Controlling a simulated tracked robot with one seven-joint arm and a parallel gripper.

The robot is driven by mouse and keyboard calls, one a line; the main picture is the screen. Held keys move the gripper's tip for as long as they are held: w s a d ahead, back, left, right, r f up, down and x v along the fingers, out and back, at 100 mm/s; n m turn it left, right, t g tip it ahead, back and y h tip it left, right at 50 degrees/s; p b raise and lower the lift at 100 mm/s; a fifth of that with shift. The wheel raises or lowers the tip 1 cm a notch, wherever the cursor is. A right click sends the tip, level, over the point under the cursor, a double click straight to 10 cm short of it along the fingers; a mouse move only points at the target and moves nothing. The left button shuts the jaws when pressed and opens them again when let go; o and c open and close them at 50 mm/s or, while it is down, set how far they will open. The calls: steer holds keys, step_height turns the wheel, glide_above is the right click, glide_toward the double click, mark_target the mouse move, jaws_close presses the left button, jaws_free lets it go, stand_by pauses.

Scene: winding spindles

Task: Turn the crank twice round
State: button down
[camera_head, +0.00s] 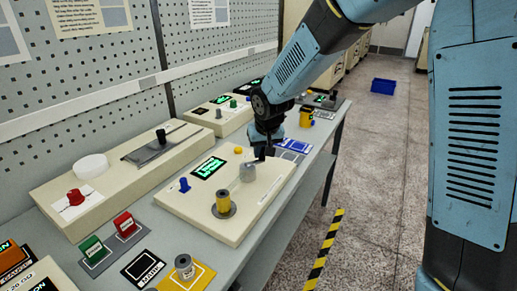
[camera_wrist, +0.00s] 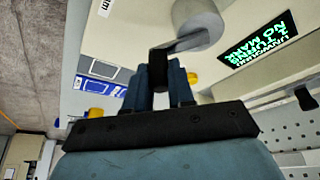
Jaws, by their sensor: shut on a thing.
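The crank has a round grey hub (camera_head: 247,172) on the cream winding box (camera_head: 200,212). In the wrist view the hub (camera_wrist: 198,20) and its flat grey arm (camera_wrist: 182,42) show clearly. My gripper (camera_head: 262,153) is over the box, at the crank's far side from the head camera. In the wrist view my gripper (camera_wrist: 160,72) is shut on the dark crank handle (camera_wrist: 158,60) at the end of that arm. The fingers partly hide the handle. A yellow spool (camera_head: 223,199) stands upright on a spindle at the box's near end.
The box also carries a green-lettered display (camera_head: 207,168), a blue knob (camera_head: 184,185) and a yellow button (camera_head: 238,151). A longer cream box (camera_head: 120,185) lies to the left. Another spool (camera_head: 184,266) sits on a yellow mat.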

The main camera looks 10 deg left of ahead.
steer(key=m, duration=0.2)
steer(key=s+m+h, duration=0.1)
steer(key=s+d+m+h, duration=0.1)
steer(key=m, duration=0.1)
steer(key=shift+s+m, duration=0.15)
steer(key=shift+m, duration=0.15)
steer(key=s+m+h, duration=0.1)
steer(key=m, duration=0.1)
steer(key=shift+m, duration=0.3)
steer(key=shift+s+a+m+h, duration=0.2)
steer(key=shift+s+m+h, duration=0.4)
steer(key=shift+m, duration=0.8)
steer(key=shift+s, duration=0.15)
steer(key=c, duration=1)
jaws_free()
steer(key=shift+o, duration=0.2)
steer(key=shift+a, duration=0.1)
steer(key=v, duration=1.3)
steer(key=shift+r, duration=0.35)
